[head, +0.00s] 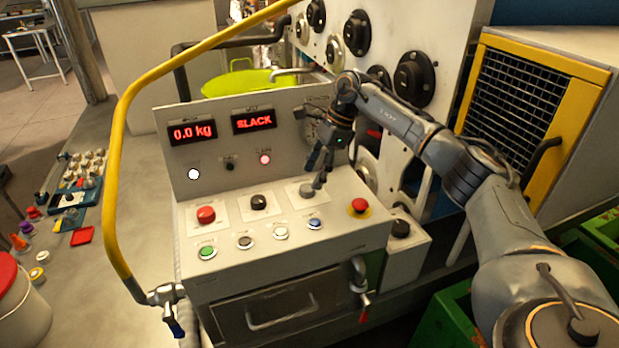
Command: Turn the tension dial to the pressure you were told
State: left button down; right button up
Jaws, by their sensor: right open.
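My right gripper (317,172) reaches in from the right over the sloped control panel (350,231), fingers pointing down and apart, with nothing seen between them. A small grey knob (307,190) on a white plate lies just below the fingertips; I cannot tell whether they touch it. A black knob (258,202) on a similar plate is to its left. Which knob is the tension dial cannot be read. One red display (192,132) reads 0.0 kg and another (254,120) reads SLACK. A round gauge behind the gripper is partly hidden. My left gripper is out of view.
A red button (206,214) and a red-topped stop button (359,206) flank the knobs. Several small buttons, including a green one (207,252), line the front. A yellow rail (114,180) curves along the left. Large black knobs (413,77) stand on the panel behind my arm.

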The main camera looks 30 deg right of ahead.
aim_at(308, 187)
jog(key=shift+p+x, duration=0.3)
jog(key=shift+x, duration=1.5)
jog(key=c, duration=1.1)
jog(key=shift+c, duration=0.2)
jog(key=shift+m, duration=0.3)
